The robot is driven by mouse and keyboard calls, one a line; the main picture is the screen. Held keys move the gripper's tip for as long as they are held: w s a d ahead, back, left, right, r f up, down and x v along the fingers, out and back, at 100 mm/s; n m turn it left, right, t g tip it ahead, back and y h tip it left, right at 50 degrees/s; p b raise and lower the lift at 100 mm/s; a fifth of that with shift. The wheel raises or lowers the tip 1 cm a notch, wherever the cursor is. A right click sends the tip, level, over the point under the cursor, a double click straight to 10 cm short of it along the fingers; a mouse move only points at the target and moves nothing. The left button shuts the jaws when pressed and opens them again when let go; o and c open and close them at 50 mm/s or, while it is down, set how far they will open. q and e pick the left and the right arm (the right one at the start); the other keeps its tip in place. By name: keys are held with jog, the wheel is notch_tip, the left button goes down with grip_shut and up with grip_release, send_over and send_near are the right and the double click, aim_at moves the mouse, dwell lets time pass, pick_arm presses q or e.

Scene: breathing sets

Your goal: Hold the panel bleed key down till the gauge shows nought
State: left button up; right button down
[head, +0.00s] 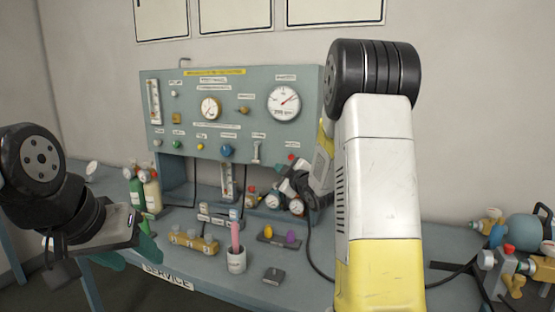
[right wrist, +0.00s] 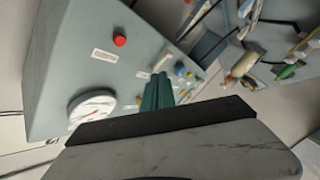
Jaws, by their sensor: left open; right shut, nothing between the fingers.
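The grey-green panel (head: 180,88) stands upright at the back of the bench. A red button (head: 292,157) sits low on the panel's right side, and the same red button (right wrist: 119,40) has a label too small to read. I cannot tell whether it is the bleed key. My right gripper (right wrist: 160,92) is shut and empty in front of the panel, apart from the red button. My left gripper (head: 130,250) is open and empty at the bench's left front.
Small bottles (head: 146,189) stand left on the bench. A pink-filled cup (head: 236,260), a brass manifold (head: 194,241) and a small tray (head: 279,238) lie in front. Regulators crowd under the panel's right side. My right arm hides part of the bench.

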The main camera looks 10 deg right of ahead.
aim_at(288, 158)
jog(key=shift+w+d, duration=0.85)
jog(key=shift+w, duration=0.35)
jog(key=shift+w+d, duration=0.8)
jog(key=shift+w, duration=0.45)
jog(key=shift+w+d, duration=0.85)
jog(key=shift+w, duration=0.35)
jog(key=shift+w+d, duration=0.1)
jog(key=shift+w+d, duration=0.15)
jog(key=shift+w, duration=0.1)
jog(key=shift+w+d, duration=0.4)
jog(key=shift+w, duration=0.05)
dwell(3.5)
